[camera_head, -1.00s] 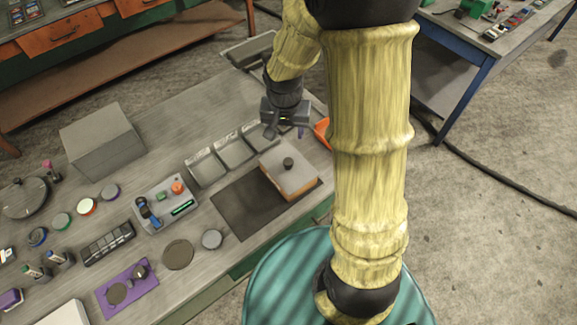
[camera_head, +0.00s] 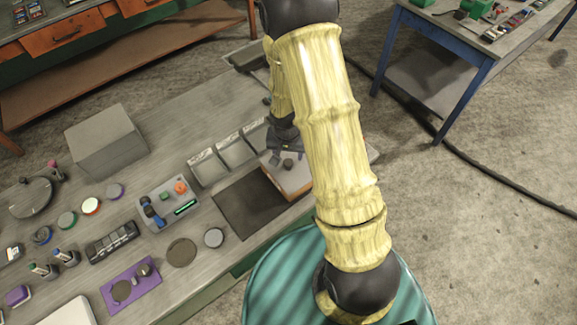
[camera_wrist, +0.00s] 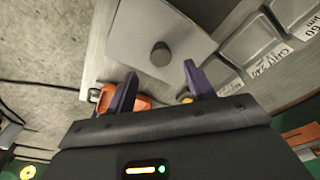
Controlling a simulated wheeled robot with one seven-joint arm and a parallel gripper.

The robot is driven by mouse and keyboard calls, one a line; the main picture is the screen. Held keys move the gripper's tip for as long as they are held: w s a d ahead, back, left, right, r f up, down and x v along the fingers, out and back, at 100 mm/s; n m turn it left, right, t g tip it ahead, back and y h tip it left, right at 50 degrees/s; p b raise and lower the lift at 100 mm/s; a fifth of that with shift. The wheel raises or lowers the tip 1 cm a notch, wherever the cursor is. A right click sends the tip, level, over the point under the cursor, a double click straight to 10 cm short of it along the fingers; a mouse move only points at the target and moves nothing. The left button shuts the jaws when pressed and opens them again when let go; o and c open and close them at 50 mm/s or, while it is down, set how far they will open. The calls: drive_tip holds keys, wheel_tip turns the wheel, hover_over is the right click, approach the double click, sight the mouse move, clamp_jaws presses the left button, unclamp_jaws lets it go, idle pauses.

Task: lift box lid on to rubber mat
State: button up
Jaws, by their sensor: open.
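The box lid (camera_head: 296,180) is a flat pale grey plate with a dark round knob (camera_head: 288,165). It lies on a brown-orange box at the right end of the dark rubber mat (camera_head: 247,208). My arm hides the right part of the box and lid. My gripper (camera_head: 277,153) is over the lid's far side, close to the knob. In the wrist view the lid (camera_wrist: 135,25) lies ahead, and its knob (camera_wrist: 161,54) shows between and just beyond the two open purple fingertips (camera_wrist: 160,72). Nothing is between the fingers. The bare mat lies left of the box.
Several grey bins (camera_head: 208,168) stand in a row behind the mat; they show labels in the wrist view (camera_wrist: 250,42). An orange object (camera_wrist: 138,101) lies near my left finger. A grey block (camera_head: 105,142) and a small-parts tray (camera_head: 168,203) stand further left.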

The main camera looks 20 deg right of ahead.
sight(288, 162)
drive_tip(key=shift+w+f, duration=0.15)
drive_tip(key=shift+f, duration=0.15)
drive_tip(key=shift+w+f+p, duration=0.1)
drive_tip(key=shift+f+p, duration=0.25)
drive_tip(key=shift+w+d+f+p, duration=0.15)
drive_tip(key=shift+f+p, duration=0.35)
drive_tip(key=shift+f, duration=0.6)
drive_tip(key=shift+w+d+f+p, duration=0.15)
drive_tip(key=shift+f+p, duration=0.3)
drive_tip(key=shift+f, duration=0.65)
drive_tip(key=shift+w+a, duration=0.1)
drive_tip(key=shift+a, duration=0.05)
drive_tip(key=c, duration=1.1)
